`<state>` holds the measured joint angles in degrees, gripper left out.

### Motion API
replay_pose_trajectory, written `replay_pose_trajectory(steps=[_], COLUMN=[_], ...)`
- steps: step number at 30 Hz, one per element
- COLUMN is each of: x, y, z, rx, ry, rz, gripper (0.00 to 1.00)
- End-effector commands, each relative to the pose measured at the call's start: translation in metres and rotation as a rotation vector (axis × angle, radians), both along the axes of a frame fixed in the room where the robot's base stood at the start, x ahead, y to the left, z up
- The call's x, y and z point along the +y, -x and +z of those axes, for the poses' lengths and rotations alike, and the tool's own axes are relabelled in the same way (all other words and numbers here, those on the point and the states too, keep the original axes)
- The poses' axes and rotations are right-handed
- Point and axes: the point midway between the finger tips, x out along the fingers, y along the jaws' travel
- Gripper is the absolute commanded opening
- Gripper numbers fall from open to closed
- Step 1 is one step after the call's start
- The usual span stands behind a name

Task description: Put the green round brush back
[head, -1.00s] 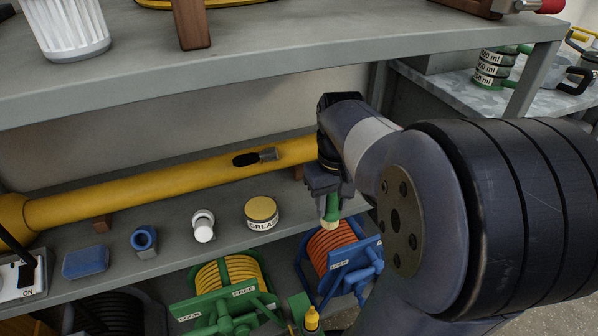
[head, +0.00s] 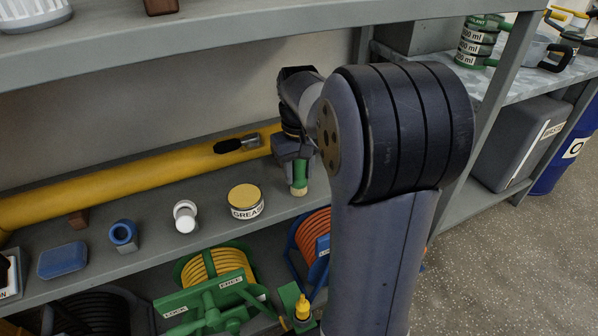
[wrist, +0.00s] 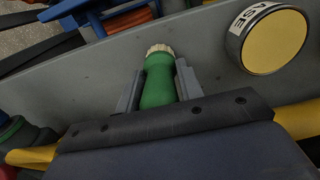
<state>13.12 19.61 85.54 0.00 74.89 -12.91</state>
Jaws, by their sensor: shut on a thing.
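The green round brush (head: 299,172) has a green handle and a pale bristle end. It hangs roughly upright, bristle end down, at the grey shelf (head: 150,222), right of the grease tin. I cannot tell whether the bristles touch the shelf. My gripper (head: 293,158) is shut on the brush. In the wrist view the brush (wrist: 158,82) sits between the two fingers of my gripper (wrist: 158,88), bristle end pointing away. The top of the brush is hidden by the gripper.
A grease tin (head: 246,202) with a yellow lid, a white fitting (head: 185,216), a blue ring part (head: 123,234) and a blue block (head: 62,260) stand on the shelf. A yellow tube (head: 130,181) carrying a dark-handled tool (head: 237,144) lies behind. Hose reels (head: 213,272) sit below.

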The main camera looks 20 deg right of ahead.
Motion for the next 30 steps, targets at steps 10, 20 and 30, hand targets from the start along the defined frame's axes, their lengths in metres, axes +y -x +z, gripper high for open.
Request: replay_pose_trajectory(steps=[10,20,30], x=[0.000,0.000,0.000], y=[0.000,0.000,-0.001], z=[-0.002,-0.002,0.009], rx=[0.000,-0.001,-0.004], ry=[0.000,0.000,0.001], rz=[0.000,0.000,0.000], gripper=[0.42,0.57,0.57])
